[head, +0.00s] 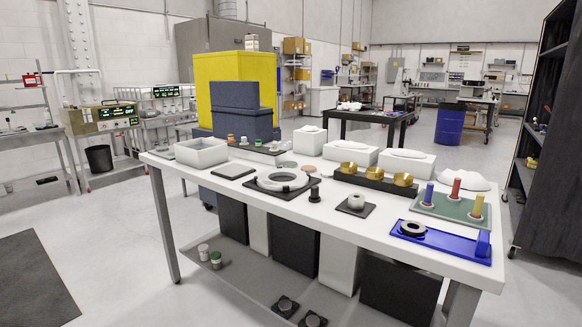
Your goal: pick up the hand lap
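A white worktable (385,228) stands in the middle of the head view with small fixtures on it. No label marks the hand lap, and I cannot tell for certain which piece it is. One candidate is a small dark knobbed piece (314,194), upright near the front edge. Another is a pale grey round piece (356,201) on a black square pad (343,209), just right of it. A dark ring (413,228) lies on a blue tray (440,239) at the right end. My gripper is not in view.
A large pale ring (283,180) on a black plate is left of the dark piece. Brass cups (375,171) stand behind. Red, blue and yellow pegs rise from a green board (450,207). A dark shelf (548,130) stands right. The floor at left is mostly open.

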